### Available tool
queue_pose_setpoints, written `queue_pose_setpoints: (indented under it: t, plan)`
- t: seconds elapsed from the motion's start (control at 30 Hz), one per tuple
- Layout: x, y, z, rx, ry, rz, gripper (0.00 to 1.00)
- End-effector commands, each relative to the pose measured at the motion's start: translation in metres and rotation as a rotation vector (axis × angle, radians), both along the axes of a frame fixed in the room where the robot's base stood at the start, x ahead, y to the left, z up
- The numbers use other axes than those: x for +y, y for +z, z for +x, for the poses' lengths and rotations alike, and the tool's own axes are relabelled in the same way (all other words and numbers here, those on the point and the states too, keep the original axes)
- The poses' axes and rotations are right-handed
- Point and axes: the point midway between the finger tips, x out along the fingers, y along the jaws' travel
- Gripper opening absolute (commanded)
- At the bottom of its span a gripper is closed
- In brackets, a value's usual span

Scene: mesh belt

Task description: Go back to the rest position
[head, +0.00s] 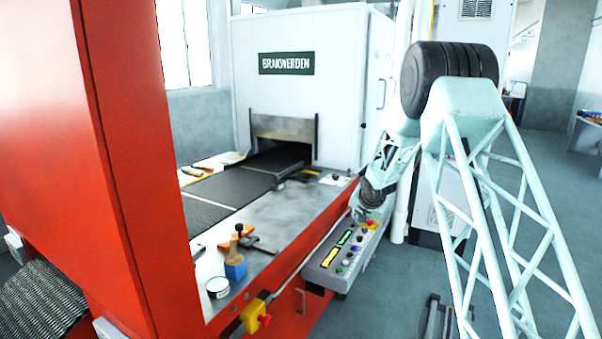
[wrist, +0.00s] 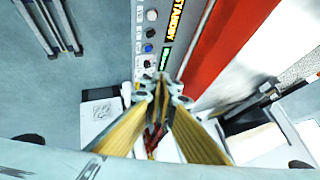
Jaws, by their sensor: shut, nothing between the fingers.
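My gripper (wrist: 163,92) is shut and empty in the wrist view, its two fingers meeting near the lower end of the control panel (wrist: 148,45). In the head view my arm reaches down beside the white machine, with its wrist over the far end of the same control panel (head: 327,276). The fingertips are too small to make out there. I cannot tell whether the fingertips touch the panel. The panel carries several coloured buttons and lit displays; one reads STANDBY in the wrist view.
The red machine body (head: 120,130) and white oven housing (head: 335,90) flank the mesh belt (head: 225,190). A blue-based brush (head: 235,265), a white tin (head: 218,287) and a yellow-and-red switch box (head: 255,315) sit along the near edge.

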Motion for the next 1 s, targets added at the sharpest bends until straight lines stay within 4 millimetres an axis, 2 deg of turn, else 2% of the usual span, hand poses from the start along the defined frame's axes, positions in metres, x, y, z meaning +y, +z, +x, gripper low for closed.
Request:
queue_pose_setpoints:
  t: [0.1,0.4,1.0]
  plan:
    - [-0.002,0.026,-0.015,0.007,0.004,-0.018,0.00]
    - [-0.008,0.080,-0.058,0.032,0.018,-0.063,0.00]
    - [-0.014,0.175,-0.159,0.090,0.056,-0.140,0.00]
